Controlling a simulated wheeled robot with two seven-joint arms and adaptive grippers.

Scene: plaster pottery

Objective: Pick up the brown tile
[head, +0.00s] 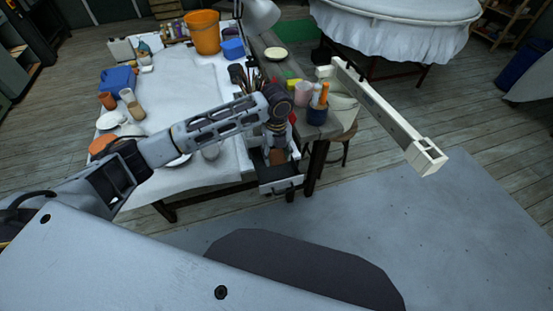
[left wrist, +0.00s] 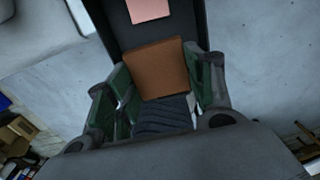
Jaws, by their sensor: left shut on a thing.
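The brown tile (left wrist: 155,68) is a flat, square-looking piece between the green-padded fingers of my left gripper (left wrist: 160,85) in the left wrist view. The gripper is shut on it. In the head view my left gripper (head: 278,148) points down over an open drawer (head: 281,186) at the right end of the white-covered table. A brown patch of the tile (head: 278,157) shows there below the fingers. How far the tile is from the drawer floor cannot be told. My right gripper is not in view.
A pink tile (left wrist: 150,10) lies in the dark drawer beyond the brown one. The table (head: 190,90) holds an orange bucket (head: 205,32), a blue box and pots. A long cream beam (head: 385,112) is at right.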

